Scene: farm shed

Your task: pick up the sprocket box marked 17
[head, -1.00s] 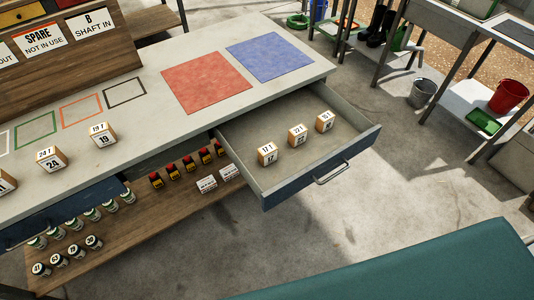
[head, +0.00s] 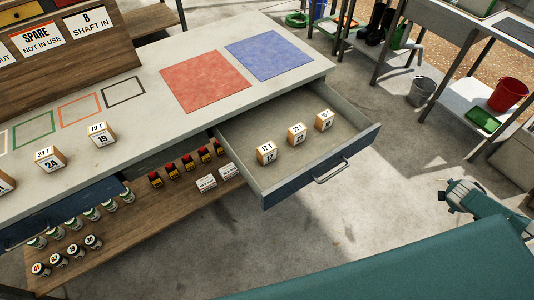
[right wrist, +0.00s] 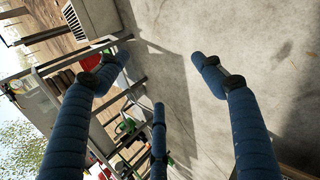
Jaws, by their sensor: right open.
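The sprocket box marked 17 (head: 266,154) is a small wooden box with white labels. It stands in the open drawer (head: 268,187), nearest the drawer's left front corner. Two similar boxes, the middle one (head: 297,134) and the far one (head: 324,120), stand in a slanting row behind it. In the right wrist view my right gripper (right wrist: 160,75) is open, with nothing between its fingers and the concrete floor beyond. Part of my right arm (head: 482,198) shows at the right of the head view, well away from the drawer. My left gripper is not in view.
The bench (head: 180,50) bears a red mat (head: 204,81), a blue mat (head: 268,55) and more boxes, including one marked 24 (head: 50,159) and one marked 19 (head: 102,135). A lower shelf (head: 150,215) holds small containers. The floor right of the drawer is clear.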

